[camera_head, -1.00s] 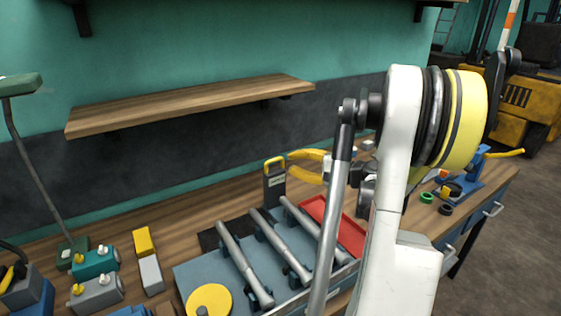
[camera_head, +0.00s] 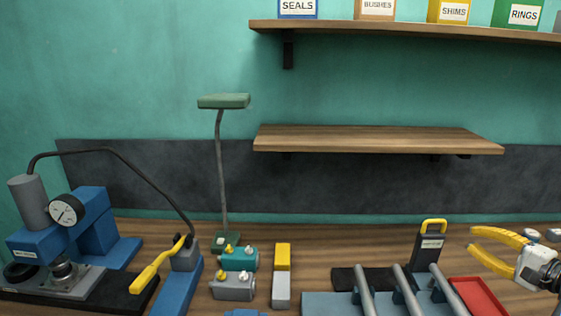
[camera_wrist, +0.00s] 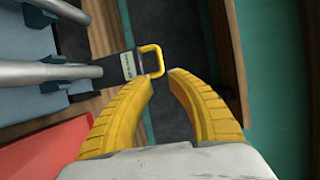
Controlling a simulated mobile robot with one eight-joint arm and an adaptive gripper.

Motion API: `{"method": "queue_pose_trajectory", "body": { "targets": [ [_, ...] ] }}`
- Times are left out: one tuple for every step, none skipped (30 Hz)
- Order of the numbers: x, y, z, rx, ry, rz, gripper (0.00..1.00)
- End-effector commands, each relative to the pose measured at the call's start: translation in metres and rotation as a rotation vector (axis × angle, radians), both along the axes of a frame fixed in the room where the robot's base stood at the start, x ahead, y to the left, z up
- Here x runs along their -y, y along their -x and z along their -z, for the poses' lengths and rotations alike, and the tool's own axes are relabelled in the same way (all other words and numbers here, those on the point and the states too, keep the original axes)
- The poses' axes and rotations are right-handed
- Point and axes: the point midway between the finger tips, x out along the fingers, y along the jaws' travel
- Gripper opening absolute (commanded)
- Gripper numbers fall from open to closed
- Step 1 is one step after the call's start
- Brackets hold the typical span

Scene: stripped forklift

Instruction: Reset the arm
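My gripper (camera_head: 472,249) has yellow curved fingers and shows at the right edge of the head view, above the workbench and right of a dark block with a yellow handle (camera_head: 431,246). In the wrist view my gripper (camera_wrist: 160,82) has its two fingers apart with nothing between them. The yellow-handled block (camera_wrist: 125,66) lies just beyond the fingertips there, apart from them. Most of my arm is out of the head view.
The wooden bench (camera_head: 330,264) carries a blue press with a gauge (camera_head: 65,212), a green lamp (camera_head: 222,170), teal (camera_head: 238,258) and grey (camera_head: 232,288) valve blocks, metal rods (camera_head: 406,290) and a red tray (camera_head: 480,298). An empty shelf (camera_head: 375,140) hangs above.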

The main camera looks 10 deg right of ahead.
Motion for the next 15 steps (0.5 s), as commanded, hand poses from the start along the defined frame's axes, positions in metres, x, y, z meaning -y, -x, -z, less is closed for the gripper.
{"method": "queue_pose_trajectory", "body": {
  "targets": [
    [-0.006,-0.004,0.000,-0.010,0.005,-0.009,0.20],
    [-0.011,-0.007,-0.001,-0.020,0.011,-0.016,0.20],
    [-0.023,-0.013,-0.001,-0.040,0.024,-0.032,0.20],
    [-0.033,-0.019,-0.001,-0.061,0.036,-0.048,0.20],
    [-0.047,-0.026,-0.001,-0.086,0.054,-0.068,0.20],
    [-0.069,-0.034,-0.001,-0.124,0.083,-0.098,0.20],
    [-0.087,-0.040,-0.001,-0.156,0.109,-0.124,0.20],
    [-0.107,-0.046,0.000,-0.190,0.140,-0.153,0.20],
    [-0.134,-0.051,0.002,-0.234,0.185,-0.190,0.20],
    [-0.154,-0.053,0.003,-0.266,0.221,-0.220,0.20],
    [-0.173,-0.054,0.004,-0.298,0.260,-0.248,0.20],
    [-0.198,-0.053,0.006,-0.336,0.314,-0.286,0.20],
    [-0.216,-0.052,0.008,-0.362,0.357,-0.314,0.20],
    [-0.233,-0.049,0.009,-0.387,0.400,-0.343,0.20],
    [-0.255,-0.044,0.012,-0.418,0.462,-0.379,0.20]
  ]
}}
